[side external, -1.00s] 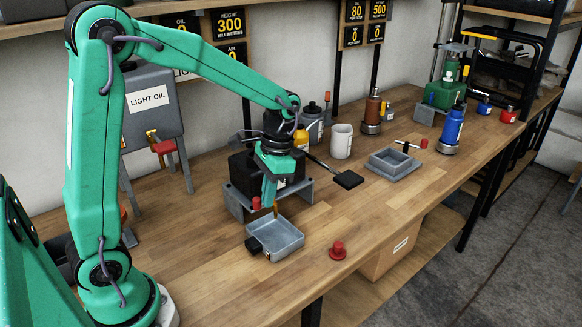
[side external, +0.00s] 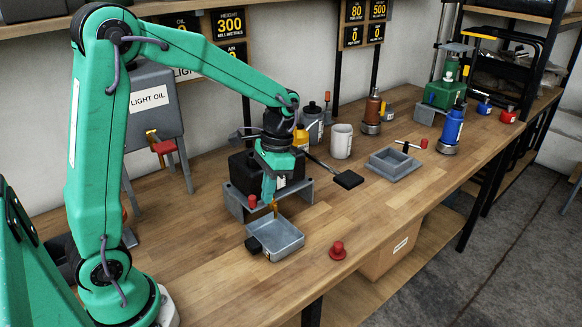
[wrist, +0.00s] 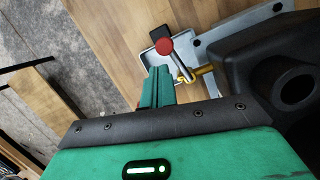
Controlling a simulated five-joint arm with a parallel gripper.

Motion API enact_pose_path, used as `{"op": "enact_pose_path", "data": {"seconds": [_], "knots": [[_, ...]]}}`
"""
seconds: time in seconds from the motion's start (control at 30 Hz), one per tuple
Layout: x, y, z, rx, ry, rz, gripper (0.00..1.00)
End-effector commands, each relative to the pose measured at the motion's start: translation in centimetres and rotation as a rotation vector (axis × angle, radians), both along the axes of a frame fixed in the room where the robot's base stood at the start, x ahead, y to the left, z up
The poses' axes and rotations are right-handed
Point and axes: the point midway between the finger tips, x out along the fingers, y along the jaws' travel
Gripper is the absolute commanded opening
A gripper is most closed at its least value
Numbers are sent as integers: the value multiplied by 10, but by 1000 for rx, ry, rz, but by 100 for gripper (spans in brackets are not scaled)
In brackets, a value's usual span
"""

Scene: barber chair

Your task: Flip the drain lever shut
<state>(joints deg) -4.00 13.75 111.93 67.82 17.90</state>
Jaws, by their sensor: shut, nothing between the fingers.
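The drain lever's round red knob (side external: 253,201) shows at the front of the small grey stand in the side view. In the wrist view the red knob (wrist: 165,46) sits on a metal rod that runs to a brass valve (wrist: 189,76). The brass part (side external: 275,207) also shows above the grey tray in the side view. My gripper (side external: 268,198) points down, shut and empty, just right of the knob. In the wrist view my gripper's fingertips (wrist: 159,74) are close below the knob; I cannot tell whether they touch the lever.
A grey tray (side external: 287,241) with a black handle lies under the brass part. The black body (side external: 241,172) sits on the grey stand (side external: 232,204). A red-topped piece (side external: 338,250) stands to the right. A mug (side external: 341,141) and grey square dish (side external: 394,164) are farther back. The front-left bench is clear.

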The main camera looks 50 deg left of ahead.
Motion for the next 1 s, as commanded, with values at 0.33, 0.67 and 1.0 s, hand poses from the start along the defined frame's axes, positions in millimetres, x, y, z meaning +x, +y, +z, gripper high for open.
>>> {"op": "enact_pose_path", "data": {"seconds": [0.33, 0.67, 1.0], "knots": [[1, 0, 0, 0, -1, 0, 0], [9, -9, 0, 5, -1, -4, 0], [29, -36, 19, 22, -6, -6, 0]]}}
